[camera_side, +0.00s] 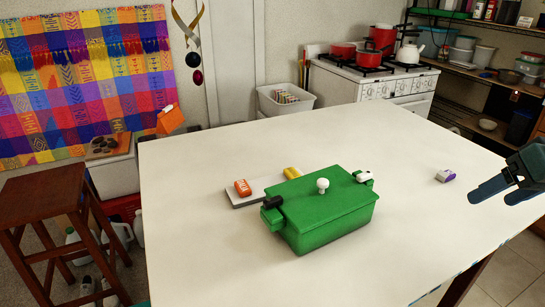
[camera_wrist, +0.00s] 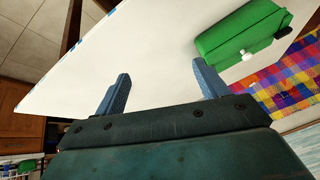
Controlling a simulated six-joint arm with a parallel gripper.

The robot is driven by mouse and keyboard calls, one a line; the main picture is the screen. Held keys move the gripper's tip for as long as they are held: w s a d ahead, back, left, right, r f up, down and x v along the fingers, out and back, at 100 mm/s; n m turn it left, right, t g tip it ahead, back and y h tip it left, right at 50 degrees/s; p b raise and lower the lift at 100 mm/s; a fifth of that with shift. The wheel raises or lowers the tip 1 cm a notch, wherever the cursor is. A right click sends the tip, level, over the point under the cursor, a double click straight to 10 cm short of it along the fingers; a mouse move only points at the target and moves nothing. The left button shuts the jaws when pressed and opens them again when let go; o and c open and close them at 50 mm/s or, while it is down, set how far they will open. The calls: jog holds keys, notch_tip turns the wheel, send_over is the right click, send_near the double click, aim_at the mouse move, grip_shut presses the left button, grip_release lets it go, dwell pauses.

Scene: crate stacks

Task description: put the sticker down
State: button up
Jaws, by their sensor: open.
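My gripper (camera_side: 489,197) is at the right edge of the side view, open and empty. In the wrist view its two blue fingers (camera_wrist: 161,72) are spread apart with bare white table beyond them. A small purple and white piece (camera_side: 445,176) lies on the table, left of my gripper in the side view and apart from it. A green lidded crate (camera_side: 325,230) with a white knob (camera_side: 322,185) stands mid-table; it also shows at top right in the wrist view (camera_wrist: 225,38). No thing can be clearly told as the sticker.
A grey flat tray (camera_side: 243,200) behind the crate bears an orange piece (camera_side: 242,187); a yellow piece (camera_side: 293,173) is beside it. A black clasp (camera_side: 272,202) and a white piece (camera_side: 364,177) are at the crate's ends. The white table (camera_side: 200,260) is otherwise mostly clear.

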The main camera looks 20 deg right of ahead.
aim_at(446, 172)
jog(key=w+d+f+m+t, duration=0.1)
jog(key=w+d+f+m, duration=0.2)
jog(key=m, duration=0.4)
jog(key=w+d+f+m+t+y, duration=0.1)
jog(key=w+d+f+m+t, duration=0.1)
jog(key=w+d+f+m, duration=0.2)
jog(key=w+d+f+m+t+y, duration=0.1)
jog(key=w+d+f+m+t, duration=0.1)
jog(key=w+d+m, duration=0.5)
jog(key=shift+w+f+m, duration=0.15)
jog(key=shift+f+m, duration=0.25)
jog(key=shift+m, duration=0.8)
jog(key=shift+w+f+m, duration=0.15)
jog(key=shift+f+m, duration=0.2)
jog(key=shift+m, duration=0.85)
jog(key=d+f+m+t+h, duration=0.1)
jog(key=d+m, duration=0.2)
jog(key=d+f+m+t, duration=0.1)
jog(key=d+m, duration=0.2)
jog(key=d+f+m+h, duration=0.1)
jog(key=d+m, duration=0.1)
jog(key=m, duration=0.1)
jog(key=shift+s+d+t+h, duration=0.3)
jog(key=shift+s+d+t, duration=0.1)
jog(key=shift+x, duration=0.85)
jog(key=shift+w, duration=0.1)
jog(key=shift+x, duration=2.8)
jog(key=shift+c, duration=0.4)
jog(key=c, duration=1)
